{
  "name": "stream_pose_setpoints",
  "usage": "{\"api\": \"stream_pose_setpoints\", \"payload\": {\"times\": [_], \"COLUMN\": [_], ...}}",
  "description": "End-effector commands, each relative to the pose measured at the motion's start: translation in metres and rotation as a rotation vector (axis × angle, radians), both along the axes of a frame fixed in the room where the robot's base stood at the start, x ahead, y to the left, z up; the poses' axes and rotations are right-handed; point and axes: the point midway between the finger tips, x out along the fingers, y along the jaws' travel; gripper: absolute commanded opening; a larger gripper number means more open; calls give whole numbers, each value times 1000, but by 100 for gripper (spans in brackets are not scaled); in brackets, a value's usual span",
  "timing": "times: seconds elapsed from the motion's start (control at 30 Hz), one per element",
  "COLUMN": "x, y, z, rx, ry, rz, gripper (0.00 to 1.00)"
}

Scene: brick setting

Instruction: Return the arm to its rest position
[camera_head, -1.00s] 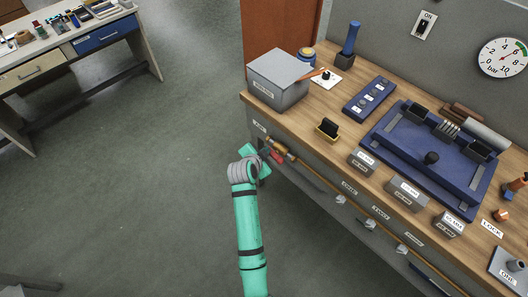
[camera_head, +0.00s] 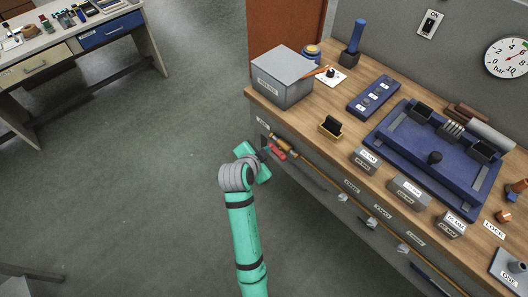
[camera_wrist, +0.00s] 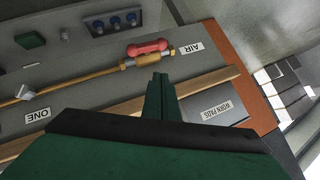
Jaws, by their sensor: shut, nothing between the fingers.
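My green arm reaches up from the bottom in the head view. My gripper (camera_head: 264,154) is beside the front of the workbench, close to the red valve handle (camera_head: 279,153). In the wrist view my gripper (camera_wrist: 158,78) is shut and empty, its fingers together. The red handle (camera_wrist: 148,47) lies along the brass pipe there, just beyond the fingertips, beside the AIR label (camera_wrist: 189,48). The fingers look apart from the handle, but the exact gap is hard to judge.
The wooden workbench (camera_head: 318,117) bears a grey box (camera_head: 283,83) and a blue tray (camera_head: 425,174). The brass pipe (camera_head: 318,177) runs along its front. Open grey floor (camera_head: 130,215) lies left of my arm. Another bench (camera_head: 30,50) stands at the far left.

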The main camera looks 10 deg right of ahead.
Motion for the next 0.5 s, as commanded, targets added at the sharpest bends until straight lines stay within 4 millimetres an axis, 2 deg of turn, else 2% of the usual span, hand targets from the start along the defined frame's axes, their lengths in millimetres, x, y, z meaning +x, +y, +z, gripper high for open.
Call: {"api": "stream_pose_setpoints", "payload": {"times": [0.2,0.5], "x": [-9,-10], "y": [7,6], "z": [9,9], "rx": [1,1], "ry": [1,1], "rz": [2,-1], "gripper": [0,0]}}
